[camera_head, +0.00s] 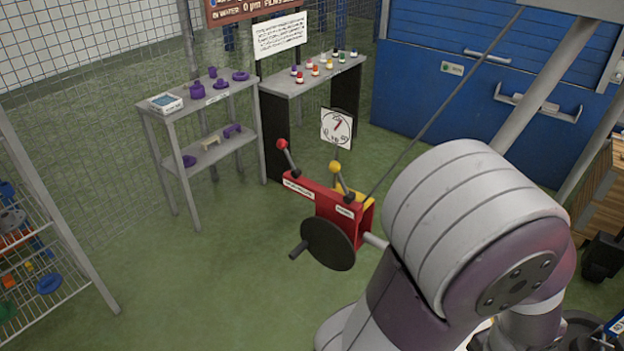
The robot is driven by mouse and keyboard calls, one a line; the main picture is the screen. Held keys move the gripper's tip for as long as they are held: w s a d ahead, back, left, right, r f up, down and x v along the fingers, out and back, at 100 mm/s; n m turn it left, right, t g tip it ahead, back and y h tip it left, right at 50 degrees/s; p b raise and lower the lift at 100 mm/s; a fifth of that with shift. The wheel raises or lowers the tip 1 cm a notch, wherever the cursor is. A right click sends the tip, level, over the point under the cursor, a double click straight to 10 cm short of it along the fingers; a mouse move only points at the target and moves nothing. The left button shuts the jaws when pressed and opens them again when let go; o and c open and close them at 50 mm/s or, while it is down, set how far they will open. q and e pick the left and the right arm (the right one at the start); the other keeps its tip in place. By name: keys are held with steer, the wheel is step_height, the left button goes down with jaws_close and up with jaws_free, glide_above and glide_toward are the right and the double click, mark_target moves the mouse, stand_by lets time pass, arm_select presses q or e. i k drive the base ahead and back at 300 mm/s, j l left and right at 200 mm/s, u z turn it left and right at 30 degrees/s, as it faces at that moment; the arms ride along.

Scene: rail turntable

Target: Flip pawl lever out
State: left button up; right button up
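A red winch-like unit (321,199) with a yellow part (366,197) at its right stands in the middle of the view. Two levers rise from it: one with a red ball knob (282,144) at its left end, one with a yellow ball knob (335,167) nearer its right end. Both tilt up and to the left. Small white labels sit by each lever, too small to read, so I cannot tell which is the pawl lever. A dark disc (328,245) with a crank handle (298,250) is on the front. Neither gripper is in view.
My large arm link covers the lower right. A dark rope or rod runs from the unit to the upper right. A dial (337,128) stands behind the unit. Grey shelves (197,103), a bottle table (312,76) and a blue cabinet (455,100) stand behind.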

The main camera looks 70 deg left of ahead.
mark_target(334, 166)
steer(key=u, duration=2.35)
